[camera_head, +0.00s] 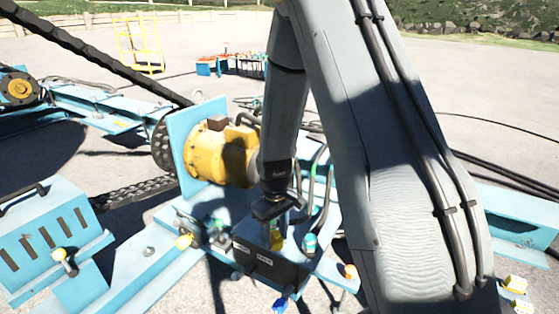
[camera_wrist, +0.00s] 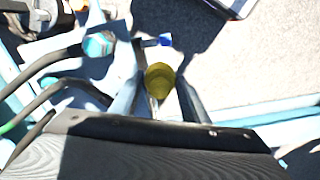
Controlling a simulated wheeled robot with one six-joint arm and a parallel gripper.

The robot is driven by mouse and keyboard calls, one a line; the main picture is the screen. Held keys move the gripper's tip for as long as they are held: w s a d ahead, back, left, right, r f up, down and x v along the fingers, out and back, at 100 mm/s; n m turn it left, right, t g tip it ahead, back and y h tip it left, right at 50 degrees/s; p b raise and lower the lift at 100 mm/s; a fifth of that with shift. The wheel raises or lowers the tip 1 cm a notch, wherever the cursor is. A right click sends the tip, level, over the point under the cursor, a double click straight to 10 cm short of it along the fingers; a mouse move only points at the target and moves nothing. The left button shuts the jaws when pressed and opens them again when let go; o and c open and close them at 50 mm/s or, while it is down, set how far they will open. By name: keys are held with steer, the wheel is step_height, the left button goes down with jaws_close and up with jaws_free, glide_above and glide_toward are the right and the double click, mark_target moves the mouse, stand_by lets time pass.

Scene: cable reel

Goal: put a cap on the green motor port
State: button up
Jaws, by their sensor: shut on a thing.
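My gripper (camera_head: 275,208) is shut on a round yellow cap (camera_wrist: 160,80), which sits between the two fingers in the wrist view. In the head view the yellow cap (camera_head: 277,239) shows below the gripper, in front of the dark labelled box. The yellow motor (camera_head: 218,152) is on a blue plate just left of my gripper.
The dark box (camera_head: 268,266) stands under my gripper. A teal fitting (camera_head: 310,243) with a dark hose is close on its right; it also shows in the wrist view (camera_wrist: 98,44). Blue beams, a chain (camera_head: 135,193) and a far table with coloured parts (camera_head: 236,66) surround the motor.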

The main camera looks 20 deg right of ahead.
steer(key=w+d+n, duration=0.1)
steer(key=d+n, duration=0.3)
steer(key=n, duration=0.1)
steer(key=w+d+n, duration=0.1)
steer(key=d+n, duration=0.3)
steer(key=w+d+n, duration=0.1)
steer(key=d+n, duration=0.4)
steer(key=shift+r+n+p, duration=0.1)
steer(key=shift+n+p, duration=0.2)
steer(key=shift+p, duration=0.1)
steer(key=shift+d+n, duration=0.4)
steer(key=shift+n, duration=0.1)
steer(key=shift+w+d, duration=0.1)
steer(key=shift+w, duration=0.2)
